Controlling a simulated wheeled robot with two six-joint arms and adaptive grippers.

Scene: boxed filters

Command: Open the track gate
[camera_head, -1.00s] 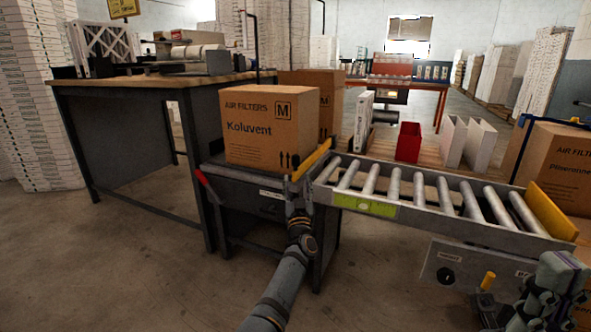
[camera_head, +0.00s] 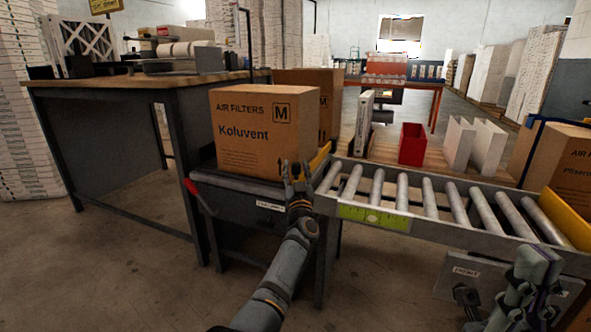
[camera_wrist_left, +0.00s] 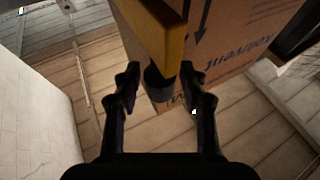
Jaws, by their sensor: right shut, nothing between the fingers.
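The track gate is a yellow bar (camera_head: 322,158) at the left end of the roller track, beside the Koluvent box. In the left wrist view the yellow bar (camera_wrist_left: 158,32) ends in a dark post. My left gripper (camera_head: 296,168) is at the near end of the bar. Its open fingers (camera_wrist_left: 163,92) stand on either side of the dark post, with visible space between them. In the head view my left gripper partly hides the bar. My right gripper (camera_head: 471,308) is low at the bottom right, in front of the control panel, shut and empty; its fingertips are hard to make out.
The Koluvent carton (camera_head: 263,140) sits close behind my left gripper. The roller track (camera_head: 430,200) runs right to a yellow end plate (camera_head: 567,217). A red bin (camera_head: 412,144) and white filters (camera_head: 474,142) stand behind it. A workbench (camera_head: 110,140) is at left.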

